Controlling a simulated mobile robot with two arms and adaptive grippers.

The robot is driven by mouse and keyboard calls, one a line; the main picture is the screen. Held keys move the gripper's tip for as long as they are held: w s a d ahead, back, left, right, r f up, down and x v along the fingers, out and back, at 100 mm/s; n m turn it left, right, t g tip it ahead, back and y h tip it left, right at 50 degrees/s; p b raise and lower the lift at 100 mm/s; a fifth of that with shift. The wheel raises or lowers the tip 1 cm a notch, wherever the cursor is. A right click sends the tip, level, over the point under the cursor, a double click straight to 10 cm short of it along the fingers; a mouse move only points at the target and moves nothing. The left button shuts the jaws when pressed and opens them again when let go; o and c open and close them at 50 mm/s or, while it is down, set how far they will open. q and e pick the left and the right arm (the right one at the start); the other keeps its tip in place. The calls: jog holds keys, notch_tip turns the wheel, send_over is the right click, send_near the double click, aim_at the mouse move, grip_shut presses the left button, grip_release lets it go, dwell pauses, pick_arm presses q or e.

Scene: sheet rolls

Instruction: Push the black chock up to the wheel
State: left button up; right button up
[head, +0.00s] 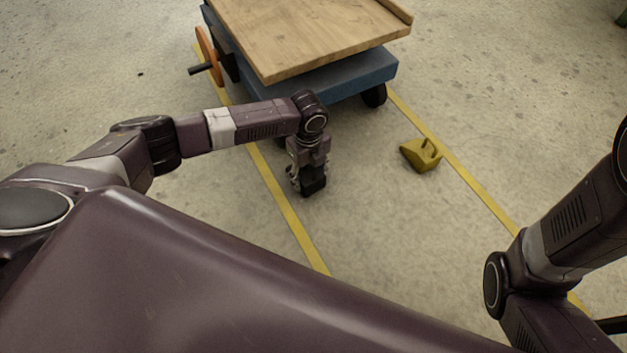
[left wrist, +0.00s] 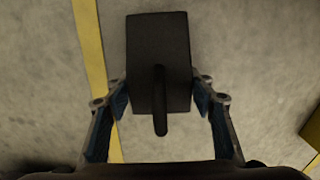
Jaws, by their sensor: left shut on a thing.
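The black chock (left wrist: 158,50) lies between the fingers of my left gripper (left wrist: 160,108) in the left wrist view. It is a dark block with a bar-like handle. In the head view my left gripper (head: 309,178) points down at the floor, shut on the chock, whose dark body (head: 314,186) shows only in part. A black wheel (head: 374,96) shows under the right front corner of the blue cart (head: 350,78). My right gripper is out of view.
A yellow chock (head: 421,154) sits on the floor beside the right yellow line (head: 460,176); its edge shows in the left wrist view (left wrist: 312,130). A left yellow line (head: 285,205) runs beside my gripper. The cart carries a wooden board (head: 310,35). Floor between the lines is mostly clear.

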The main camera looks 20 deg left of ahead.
pick_arm(q)
jog(key=shift+w+a, duration=0.55)
jog(key=shift+a, duration=0.3)
jog(key=shift+w+a, duration=0.5)
jog(key=shift+a, duration=0.35)
jog(key=o, duration=1.6)
jog(key=shift+c, duration=0.2)
jog(key=shift+d, duration=0.1)
notch_tip(320, 180, up, 8)
jog(key=shift+f, duration=0.25)
